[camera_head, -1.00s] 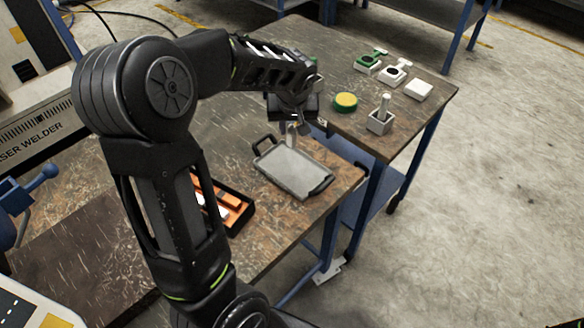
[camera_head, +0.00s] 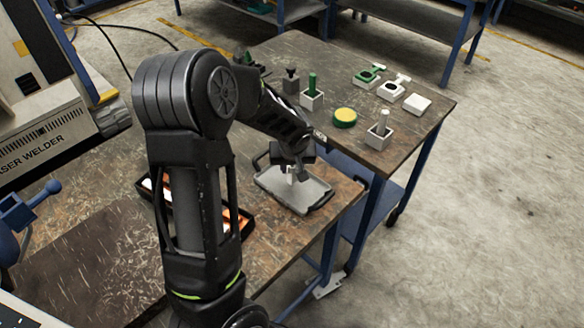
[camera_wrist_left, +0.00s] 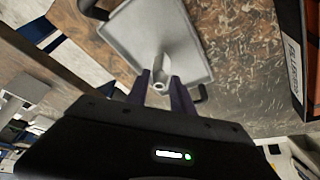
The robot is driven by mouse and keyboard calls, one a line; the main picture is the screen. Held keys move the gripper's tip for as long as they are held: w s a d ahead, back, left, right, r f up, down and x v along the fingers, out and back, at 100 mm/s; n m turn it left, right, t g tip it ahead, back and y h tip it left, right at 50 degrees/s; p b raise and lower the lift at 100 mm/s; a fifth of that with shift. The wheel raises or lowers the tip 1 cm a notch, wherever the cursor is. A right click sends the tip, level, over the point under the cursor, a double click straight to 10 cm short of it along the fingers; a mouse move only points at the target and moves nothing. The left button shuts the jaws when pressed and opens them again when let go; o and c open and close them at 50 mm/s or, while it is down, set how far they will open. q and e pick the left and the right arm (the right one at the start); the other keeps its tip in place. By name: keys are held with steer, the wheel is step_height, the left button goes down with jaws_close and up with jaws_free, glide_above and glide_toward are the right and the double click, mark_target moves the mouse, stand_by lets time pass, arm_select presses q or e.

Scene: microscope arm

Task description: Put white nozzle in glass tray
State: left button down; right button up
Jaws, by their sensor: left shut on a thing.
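My left gripper (camera_head: 291,176) is over the grey tray with black handles (camera_head: 317,193), reaching down from above. Its fingers are shut on the white nozzle (camera_wrist_left: 161,72), a small pale tube with a round open end, seen between the two fingers in the left wrist view. The tray also fills the upper middle of that view (camera_wrist_left: 128,32), and its bare surface lies behind the nozzle. I cannot tell whether the nozzle touches the tray. In the head view the nozzle is small and partly hidden by the gripper. My right gripper is not in view.
An orange-and-black box (camera_head: 247,222) lies left of the tray, partly behind my arm. The farther table holds a yellow-topped green disc (camera_head: 345,116), a white block with a peg (camera_head: 378,138), a green peg in a block (camera_head: 312,98) and white and green parts (camera_head: 390,91).

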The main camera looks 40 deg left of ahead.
arm_select(q)
steer(key=shift+f, duration=0.45)
steer(key=shift+f, duration=0.15)
steer(key=c, duration=1.1)
jaws_free()
steer(key=shift+r, duration=0.3)
steer(key=b+v, duration=0.1)
steer(key=v, duration=1)
steer(key=shift+d+r, duration=0.25)
steer(key=shift+r, duration=0.05)
steer(key=shift+s, duration=0.1)
